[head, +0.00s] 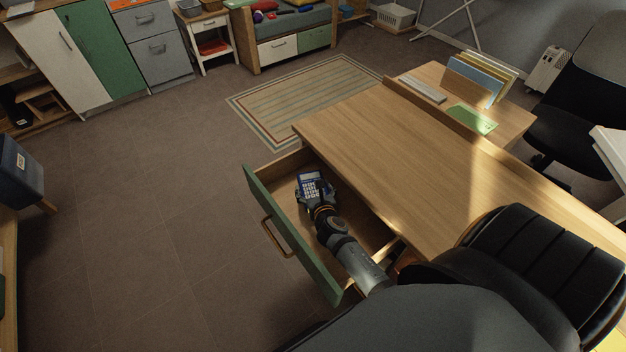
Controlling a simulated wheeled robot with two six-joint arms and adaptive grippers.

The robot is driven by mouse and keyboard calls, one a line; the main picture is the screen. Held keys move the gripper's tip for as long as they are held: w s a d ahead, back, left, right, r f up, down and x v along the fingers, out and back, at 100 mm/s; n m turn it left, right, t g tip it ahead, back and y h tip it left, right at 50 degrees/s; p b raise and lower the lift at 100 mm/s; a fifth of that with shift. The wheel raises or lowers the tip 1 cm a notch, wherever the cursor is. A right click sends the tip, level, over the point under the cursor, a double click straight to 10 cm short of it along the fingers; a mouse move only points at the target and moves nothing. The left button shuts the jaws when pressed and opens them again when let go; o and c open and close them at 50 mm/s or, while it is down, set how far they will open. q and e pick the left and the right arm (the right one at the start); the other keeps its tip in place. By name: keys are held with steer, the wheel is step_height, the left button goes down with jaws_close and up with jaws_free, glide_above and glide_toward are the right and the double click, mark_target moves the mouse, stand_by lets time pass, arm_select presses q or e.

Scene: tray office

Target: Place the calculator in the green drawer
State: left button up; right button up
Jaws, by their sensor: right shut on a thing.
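The calculator (310,184) is blue with light keys and a pale display. My right gripper (316,200) is shut on its near end and holds it over the inside of the open green drawer (289,236). I cannot tell whether the calculator touches the drawer floor. The drawer has a green front with a wooden handle (274,238) and is pulled out from the desk. My right forearm hides part of the drawer's inside. My left gripper is not in view.
The wooden desktop (400,150) is largely clear. A keyboard (423,89), a green sheet (472,120) and upright folders (480,78) stand at its far side. A black chair (545,255) is at the right. Floor left of the drawer is free.

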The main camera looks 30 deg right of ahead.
mark_target(310, 182)
steer(key=x, duration=0.2)
steer(key=shift+w+f, duration=0.2)
steer(key=w+f+b, duration=0.1)
steer(key=w+d+f+b, duration=0.1)
steer(key=shift+w+f, duration=0.1)
steer(key=shift+w, duration=0.15)
steer(key=shift+w+f, duration=0.15)
steer(key=shift+w, duration=0.15)
steer(key=shift+s, duration=0.1)
steer(key=o, duration=1.2)
steer(key=shift+c, duration=0.2)
